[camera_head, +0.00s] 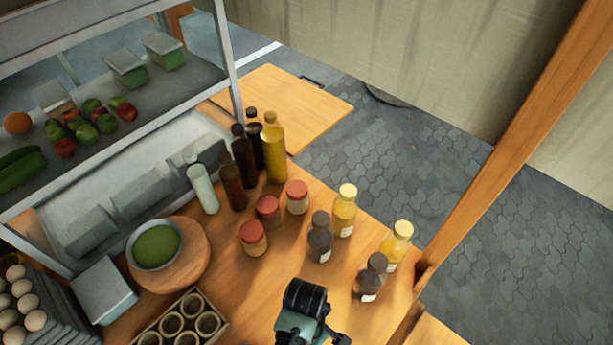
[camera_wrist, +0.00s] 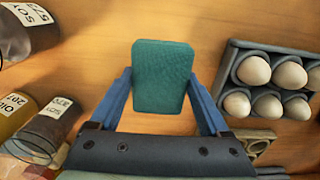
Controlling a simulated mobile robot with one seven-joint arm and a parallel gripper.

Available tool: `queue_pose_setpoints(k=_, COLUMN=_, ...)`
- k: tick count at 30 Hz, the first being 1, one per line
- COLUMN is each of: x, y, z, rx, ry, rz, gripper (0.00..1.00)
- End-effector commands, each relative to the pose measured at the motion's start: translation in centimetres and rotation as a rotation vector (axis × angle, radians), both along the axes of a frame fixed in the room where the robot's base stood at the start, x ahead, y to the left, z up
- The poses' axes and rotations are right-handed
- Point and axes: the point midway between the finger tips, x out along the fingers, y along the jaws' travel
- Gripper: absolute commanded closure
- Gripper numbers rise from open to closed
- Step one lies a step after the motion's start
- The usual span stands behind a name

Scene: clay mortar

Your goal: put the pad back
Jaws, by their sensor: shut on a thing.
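The pad (camera_wrist: 164,62) is a teal, textured block with rounded corners in the middle of the wrist view. My gripper (camera_wrist: 163,92) is shut on it, with one blue finger at each side edge. The pad is above the wooden table (camera_wrist: 90,66); I cannot tell how high. In the head view my dark arm end (camera_head: 305,300) shows at the bottom middle, and the pad cannot be made out there.
Labelled bottles (camera_wrist: 45,130) stand left in the wrist view, and an egg tray (camera_wrist: 240,58) stands right.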

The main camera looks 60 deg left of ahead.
Motion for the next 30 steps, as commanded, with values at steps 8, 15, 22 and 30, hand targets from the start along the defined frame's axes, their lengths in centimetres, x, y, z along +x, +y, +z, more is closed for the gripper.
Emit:
queue_pose_setpoints(k=8, x=0.1, y=0.0, z=-2.6, rx=0.000, ry=0.001, rz=-0.003, gripper=0.72)
queue_pose_setpoints(k=15, x=0.1, y=0.0, z=-4.9, rx=0.001, ry=-0.001, rz=-0.004, gripper=0.72)
queue_pose_setpoints(k=22, x=0.1, y=0.0, z=-5.0, rx=0.001, ry=-0.002, rz=-0.004, gripper=0.72)
queue_pose_setpoints(k=30, x=0.1, y=0.0, z=-5.3, rx=0.001, ry=-0.001, rz=-0.004, gripper=0.00)
